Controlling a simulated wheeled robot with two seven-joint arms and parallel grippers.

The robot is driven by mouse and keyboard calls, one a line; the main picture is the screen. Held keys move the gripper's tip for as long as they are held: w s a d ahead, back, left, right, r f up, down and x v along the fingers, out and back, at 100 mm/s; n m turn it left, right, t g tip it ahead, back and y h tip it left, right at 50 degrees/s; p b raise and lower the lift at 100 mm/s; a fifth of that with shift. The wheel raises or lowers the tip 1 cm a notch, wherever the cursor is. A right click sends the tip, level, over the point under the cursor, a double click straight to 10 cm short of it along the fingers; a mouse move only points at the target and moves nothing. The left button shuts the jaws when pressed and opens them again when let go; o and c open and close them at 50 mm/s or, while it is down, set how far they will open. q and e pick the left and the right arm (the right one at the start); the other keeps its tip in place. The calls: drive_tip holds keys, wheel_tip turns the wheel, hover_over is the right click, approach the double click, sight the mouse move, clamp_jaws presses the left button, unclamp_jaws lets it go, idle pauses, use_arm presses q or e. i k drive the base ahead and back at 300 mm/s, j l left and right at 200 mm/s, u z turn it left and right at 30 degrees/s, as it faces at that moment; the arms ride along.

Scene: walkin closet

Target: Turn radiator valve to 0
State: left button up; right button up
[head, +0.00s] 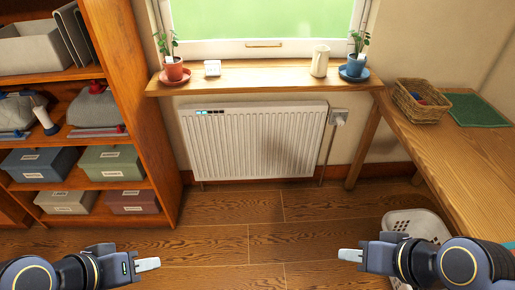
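The white ribbed radiator (250,143) hangs on the wall below the window shelf. Its valve (339,117) is a pale grey knob at the radiator's upper right end, above a thin vertical pipe. The number on it is too small to read. My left gripper (158,263) is low at the left front, over the wooden floor, and empty. My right gripper (340,255) is low at the right front, also over the floor and empty. Both are well apart from the radiator and valve. Each looks like a single pale finger from here, so their opening is unclear.
A wooden shelf unit (130,80) with boxes stands left. The window shelf (275,74) above the radiator holds two potted plants, a jug and a small white box. A wooden desk (440,140) stands right, a white basket (415,222) below it. The floor before the radiator is clear.

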sight(340, 120)
drive_tip(key=i+z, duration=0.2)
drive_tip(key=i, duration=0.4)
drive_tip(key=i+z, duration=0.25)
drive_tip(key=i, duration=0.35)
drive_tip(key=i+j+z, duration=0.2)
drive_tip(key=i, duration=0.4)
drive_tip(key=i+l, duration=0.05)
drive_tip(key=l, duration=0.05)
